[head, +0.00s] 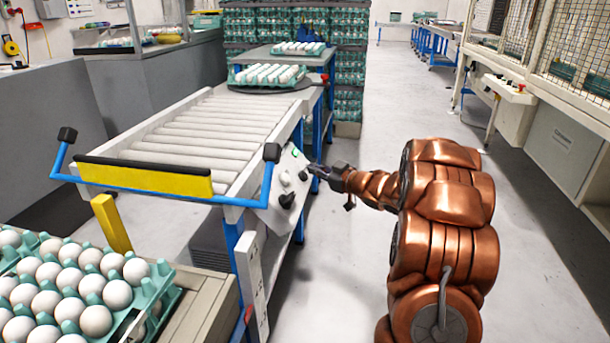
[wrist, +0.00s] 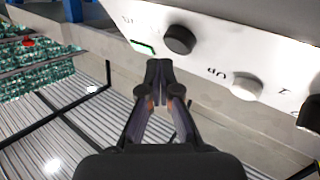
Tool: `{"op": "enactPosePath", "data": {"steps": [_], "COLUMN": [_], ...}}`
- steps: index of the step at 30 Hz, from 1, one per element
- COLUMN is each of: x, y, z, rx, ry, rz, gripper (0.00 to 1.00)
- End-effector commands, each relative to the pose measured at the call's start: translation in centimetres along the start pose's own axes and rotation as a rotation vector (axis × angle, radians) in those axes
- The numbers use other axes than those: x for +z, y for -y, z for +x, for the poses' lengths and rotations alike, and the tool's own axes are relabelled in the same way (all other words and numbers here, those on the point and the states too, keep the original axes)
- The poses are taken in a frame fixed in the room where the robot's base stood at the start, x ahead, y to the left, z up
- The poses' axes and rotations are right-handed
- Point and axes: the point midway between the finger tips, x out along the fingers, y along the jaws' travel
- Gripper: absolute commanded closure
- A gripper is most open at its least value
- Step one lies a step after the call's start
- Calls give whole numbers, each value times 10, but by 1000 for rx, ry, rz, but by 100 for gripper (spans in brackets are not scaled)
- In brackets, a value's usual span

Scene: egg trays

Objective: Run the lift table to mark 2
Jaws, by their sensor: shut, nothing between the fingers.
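The lift table (head: 190,195) has a grey roller top and a yellow bar at its near end. Its control panel (head: 280,180) is on the right side and fills the upper part of the wrist view. There I see a black button (wrist: 179,39), a small green-lit window (wrist: 143,47), a white button (wrist: 247,86) beside lettering that reads UP upside down, and part of a black knob (wrist: 310,113) at the right edge. My gripper (head: 318,172) is shut and empty, its tips (wrist: 159,68) just below the black button and green window; contact cannot be told.
A white marked strip (head: 254,285) stands on the table's near leg; its marks are too small to read. Eggs in a teal tray (head: 165,300) are at the near left. Another egg tray (head: 267,82) is beyond the rollers. The floor on the right is clear.

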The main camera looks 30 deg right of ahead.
Motion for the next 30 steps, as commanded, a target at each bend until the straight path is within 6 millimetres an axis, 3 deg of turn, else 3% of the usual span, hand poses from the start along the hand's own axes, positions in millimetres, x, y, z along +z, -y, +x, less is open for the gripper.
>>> {"op": "enactPosePath", "data": {"steps": [18,30], "x": [-26,-24], "y": [-24,-24], "z": [-32,-33], "rx": [2,0], "ry": [1,0], "rz": [1,0], "gripper": [100,100]}}
